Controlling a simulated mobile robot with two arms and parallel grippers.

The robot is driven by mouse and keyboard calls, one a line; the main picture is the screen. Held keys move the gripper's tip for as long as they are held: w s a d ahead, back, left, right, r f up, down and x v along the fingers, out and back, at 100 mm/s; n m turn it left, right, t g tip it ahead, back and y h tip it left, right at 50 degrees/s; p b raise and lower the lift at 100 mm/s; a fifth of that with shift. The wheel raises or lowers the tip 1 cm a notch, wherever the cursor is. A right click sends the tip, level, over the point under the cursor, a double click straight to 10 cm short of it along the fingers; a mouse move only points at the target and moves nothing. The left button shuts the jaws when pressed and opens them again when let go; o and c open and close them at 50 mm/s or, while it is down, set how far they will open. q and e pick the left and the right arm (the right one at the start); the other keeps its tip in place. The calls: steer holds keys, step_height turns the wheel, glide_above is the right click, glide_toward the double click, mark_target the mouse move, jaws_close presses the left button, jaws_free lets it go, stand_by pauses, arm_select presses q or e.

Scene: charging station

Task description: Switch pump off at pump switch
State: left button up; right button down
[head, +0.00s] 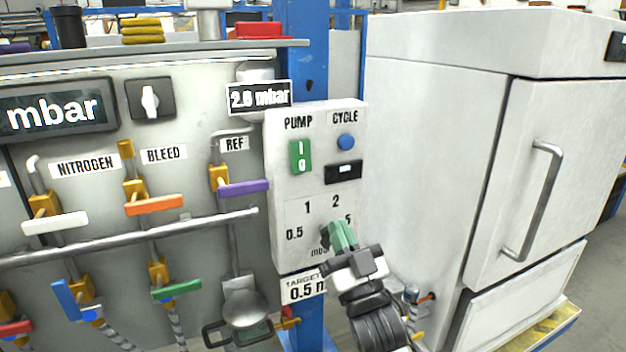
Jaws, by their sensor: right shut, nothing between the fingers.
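The pump switch (300,157) is a green rocker marked I and 0, under the word PUMP on a white control box (278,190). My right gripper (338,236), with green fingers, is shut and empty. It is in front of the lower part of the box, below and right of the switch, and covers part of the dial scale marked 0.5, 1, 2 and 5. I cannot tell whether it touches anything there. My left gripper is not in view.
Left of the box is a grey panel with a mbar display (55,110), a selector knob (151,100) and several coloured valve handles, including a purple one (243,188). A blue post (308,60) stands behind the box. A white cabinet (430,150) with a handle stands close on the right.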

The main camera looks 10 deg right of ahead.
mark_target(307, 167)
steer(key=p+x, duration=0.1)
steer(key=x, duration=0.2)
steer(key=p+x, duration=0.1)
steer(key=x, duration=0.3)
steer(key=w+f+p+x, duration=0.1)
steer(key=x, duration=0.2)
steer(key=shift+w+a+p, duration=0.2)
steer(key=shift+p, duration=0.1)
steer(key=shift+w+a+f, duration=0.15)
steer(key=shift+w+f, duration=0.05)
steer(key=shift+w, duration=0.6)
